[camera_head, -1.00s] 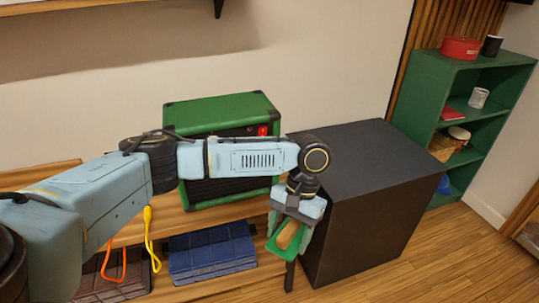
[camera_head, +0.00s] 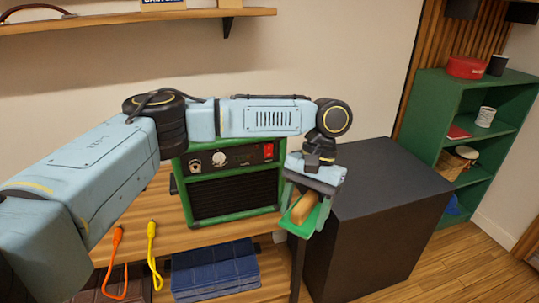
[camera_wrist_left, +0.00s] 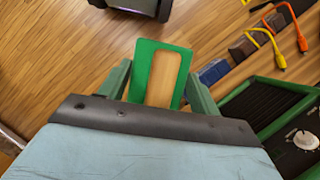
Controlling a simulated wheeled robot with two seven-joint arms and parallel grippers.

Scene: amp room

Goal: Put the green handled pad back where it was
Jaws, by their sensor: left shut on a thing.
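The green handled pad (camera_head: 302,212) is a flat green plate with a tan wooden handle. My left gripper (camera_head: 307,200) is shut on it and holds it in the air, tilted, in front of the left edge of the black cabinet. In the left wrist view the pad (camera_wrist_left: 141,70) sits between the two fingers of the left gripper (camera_wrist_left: 157,92), its handle facing the camera. My right gripper is in neither view.
A green amp (camera_head: 238,190) stands on the wooden bench, left of the black cabinet (camera_head: 385,190). Orange (camera_head: 116,262) and yellow (camera_head: 152,255) cables and a blue folded item (camera_head: 214,268) lie at lower left. A green shelf (camera_head: 485,90) stands right. The cabinet top is clear.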

